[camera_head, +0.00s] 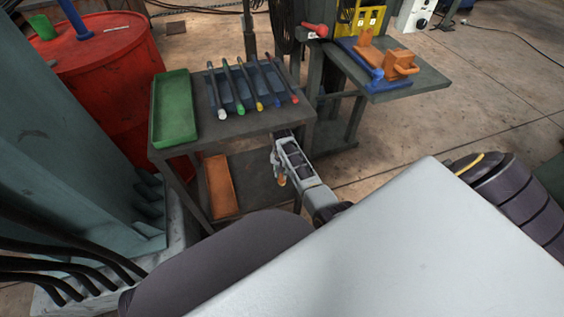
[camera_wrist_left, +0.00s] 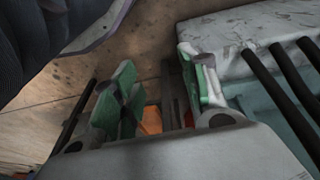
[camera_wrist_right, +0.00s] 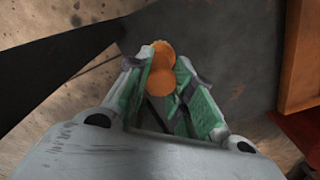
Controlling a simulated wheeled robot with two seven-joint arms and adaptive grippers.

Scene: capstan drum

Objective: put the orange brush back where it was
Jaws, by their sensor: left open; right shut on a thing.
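My right gripper (camera_head: 279,172) is at the front right edge of the grey table, at a level I cannot tell for sure. It is shut on the orange brush (camera_head: 282,181), which is mostly hidden by the fingers. In the right wrist view, two rounded orange ends of the brush (camera_wrist_right: 161,82) show between the green finger pads. A blue rack (camera_head: 236,100) on the table holds several dark-handled tools with white, green, yellow, blue and red ends. My left gripper (camera_wrist_left: 160,85) is open and empty in the left wrist view.
A green tray (camera_head: 157,112) lies on the table's left side. An orange tray (camera_head: 221,187) is on the lower shelf. A red drum (camera_head: 120,75) stands behind left. A second table (camera_head: 420,82) with orange and blue parts stands at the right.

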